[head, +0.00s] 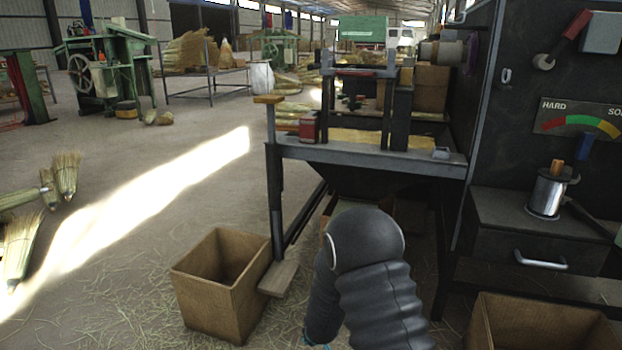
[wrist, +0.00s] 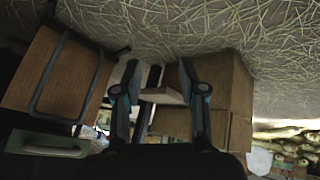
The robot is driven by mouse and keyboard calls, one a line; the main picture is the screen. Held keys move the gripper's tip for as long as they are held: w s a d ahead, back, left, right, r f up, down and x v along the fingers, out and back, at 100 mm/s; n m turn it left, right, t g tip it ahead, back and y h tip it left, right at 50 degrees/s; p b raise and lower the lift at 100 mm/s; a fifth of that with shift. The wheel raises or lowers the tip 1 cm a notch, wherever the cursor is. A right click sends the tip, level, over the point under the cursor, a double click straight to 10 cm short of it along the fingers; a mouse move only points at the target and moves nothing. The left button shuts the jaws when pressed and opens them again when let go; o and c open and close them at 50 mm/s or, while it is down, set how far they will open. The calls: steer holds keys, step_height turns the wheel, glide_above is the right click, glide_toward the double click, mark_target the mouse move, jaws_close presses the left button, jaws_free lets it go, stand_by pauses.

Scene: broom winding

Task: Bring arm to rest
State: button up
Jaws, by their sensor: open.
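My gripper (wrist: 160,91) shows in the wrist view with its two dark fingers apart, and nothing is held between them. Behind the gap between the fingers is a pale wooden block or pedal (wrist: 165,97). In the head view my dark ribbed arm rises at the bottom centre, in front of the black machine bench (head: 370,157). The arm bends downward and hides the gripper there. I cannot tell from these views how far the fingers are from the things behind them.
A cardboard box (head: 222,280) stands left of my arm, beside a wooden pedal (head: 278,278). Another box (head: 540,325) is at the bottom right, below a dark drawer cabinet (head: 540,240). Brooms (head: 65,175) lie far left. Straw-littered floor (head: 130,250) between is mostly open.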

steer(key=s+d+r+m+p, duration=0.2)
steer(key=s+d+r, duration=0.3)
steer(key=s+r, duration=0.6)
steer(key=s+d+r+m+p, duration=0.2)
steer(key=s+d+r, duration=0.2)
steer(key=s+r, duration=0.8)
steer(key=s+d+r+m+g+p, duration=0.1)
steer(key=s+d+r, duration=0.4)
steer(key=s+r, duration=0.6)
step_height(320, 180, up, 10)
steer(key=shift+s+d+f+m+h+p, duration=0.15)
steer(key=shift+s+d+m+h+p, duration=0.25)
steer(key=shift+m+p, duration=0.35)
